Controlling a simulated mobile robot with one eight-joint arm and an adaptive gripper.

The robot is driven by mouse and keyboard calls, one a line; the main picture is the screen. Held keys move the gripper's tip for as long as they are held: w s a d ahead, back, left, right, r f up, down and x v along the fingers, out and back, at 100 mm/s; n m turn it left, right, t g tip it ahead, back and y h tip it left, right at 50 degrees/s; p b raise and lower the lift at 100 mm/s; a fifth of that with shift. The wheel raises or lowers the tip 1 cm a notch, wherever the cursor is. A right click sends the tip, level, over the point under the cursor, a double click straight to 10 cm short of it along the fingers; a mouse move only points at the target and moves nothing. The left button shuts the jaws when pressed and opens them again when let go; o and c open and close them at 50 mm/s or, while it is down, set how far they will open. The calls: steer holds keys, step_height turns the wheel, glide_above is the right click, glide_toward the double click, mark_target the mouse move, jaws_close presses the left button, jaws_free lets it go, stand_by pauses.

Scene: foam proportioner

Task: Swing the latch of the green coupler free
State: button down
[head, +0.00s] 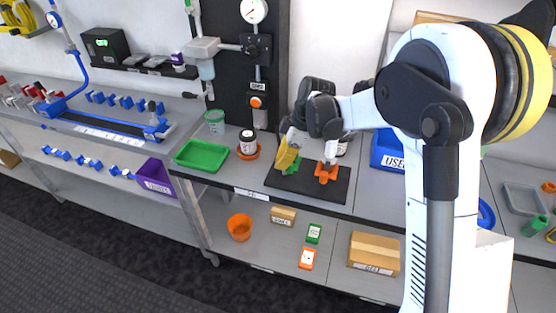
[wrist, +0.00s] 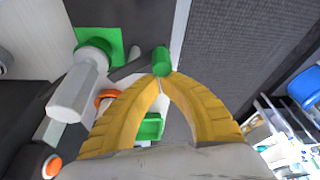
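The green coupler (head: 294,166) stands on a black mat, partly hidden by my gripper. In the wrist view it has a green square base (wrist: 118,42), a green ring and a pale body (wrist: 74,94). A dark lever (wrist: 131,68), seemingly its latch, reaches right toward a green knob (wrist: 161,60). My gripper (head: 282,168) is low over the mat beside the coupler. In the wrist view its yellow fingertips (wrist: 162,78) come together right at the knob. They look shut against or just behind it; I see no clear grip around it.
An orange coupler (head: 327,172) stands close to the right on the black mat (head: 315,192). A wall panel with an orange button (head: 257,102) rises behind.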

steer(key=n, duration=0.2)
steer(key=d+n+g, duration=0.1)
steer(key=n, duration=0.1)
steer(key=shift+s+d+p, duration=0.15)
steer(key=shift+d+p, duration=0.05)
steer(key=shift+p, duration=0.1)
steer(key=shift+d, duration=0.45)
stand_by(0.4)
steer(key=a, duration=0.1)
steer(key=s+a, duration=0.1)
steer(key=a, duration=0.2)
steer(key=shift+s+r, duration=0.15)
steer(key=shift+s, duration=0.1)
steer(key=p+v, duration=0.1)
steer(key=v, duration=0.2)
steer(key=p+v, duration=0.1)
steer(key=v, duration=0.2)
steer(key=p+v, duration=0.1)
steer(key=v, duration=0.2)
steer(key=shift+w+d+r, duration=0.25)
steer(key=shift+w+r, duration=0.05)
steer(key=shift+w, duration=0.1)
